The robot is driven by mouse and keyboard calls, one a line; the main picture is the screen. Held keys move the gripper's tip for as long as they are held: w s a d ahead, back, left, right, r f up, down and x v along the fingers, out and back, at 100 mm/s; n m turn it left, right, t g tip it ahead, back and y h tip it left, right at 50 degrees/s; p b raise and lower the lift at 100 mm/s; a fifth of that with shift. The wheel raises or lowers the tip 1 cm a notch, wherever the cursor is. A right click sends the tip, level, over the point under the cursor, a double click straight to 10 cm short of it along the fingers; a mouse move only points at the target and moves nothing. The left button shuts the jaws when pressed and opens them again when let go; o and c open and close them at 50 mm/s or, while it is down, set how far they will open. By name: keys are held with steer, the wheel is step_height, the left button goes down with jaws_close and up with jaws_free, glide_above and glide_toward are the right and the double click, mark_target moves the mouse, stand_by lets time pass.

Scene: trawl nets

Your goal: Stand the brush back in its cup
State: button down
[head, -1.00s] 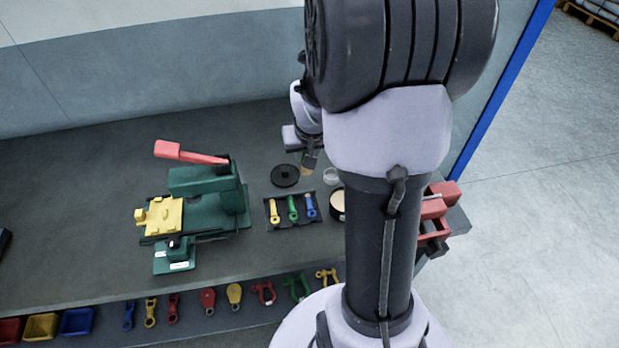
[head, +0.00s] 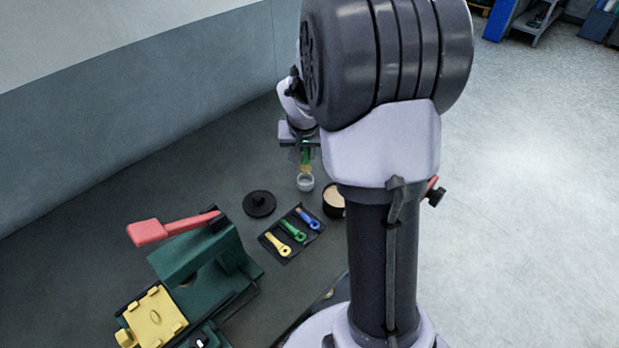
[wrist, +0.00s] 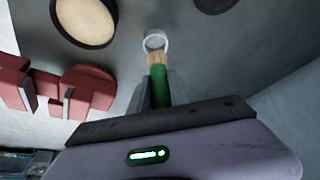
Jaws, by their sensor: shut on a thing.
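The brush (head: 306,167) hangs from my gripper (head: 303,152) with its tan bristles down. Its green handle also shows in the wrist view (wrist: 160,86), between my gripper's fingers (wrist: 159,92), which are shut on it. The small clear cup (head: 305,183) stands upright on the bench just below the bristle tips in the head view. In the wrist view the cup (wrist: 154,41) shows right beyond the bristles, lined up with them. The bristles seem to be above the rim; the exact gap cannot be told.
A round tan-filled tin (head: 334,198) and a black lid (head: 259,204) flank the cup. A dark tray (head: 281,251) holds yellow, green and blue tools. A green press (head: 201,262) with a red handle stands at lower left. Red blocks (wrist: 73,92) show in the wrist view.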

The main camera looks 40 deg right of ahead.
mark_target(305, 165)
step_height(305, 165, down, 6)
steer(key=shift+b, duration=0.95)
steer(key=shift+f, duration=0.1)
steer(key=c, duration=1.2)
jaws_free()
steer(key=p+v, duration=0.4)
steer(key=v, duration=0.8)
steer(key=s+a+r+n+t+y, duration=0.1)
steer(key=s+a+r+y, duration=0.1)
steer(key=s+a+r, duration=0.3)
steer(key=s+a+r+n+t+y, duration=0.1)
steer(key=s+a+r, duration=0.4)
steer(key=s+a, duration=0.8)
steer(key=a+n+y, duration=0.1)
steer(key=a, duration=0.5)
steer(key=shift+y, duration=0.4)
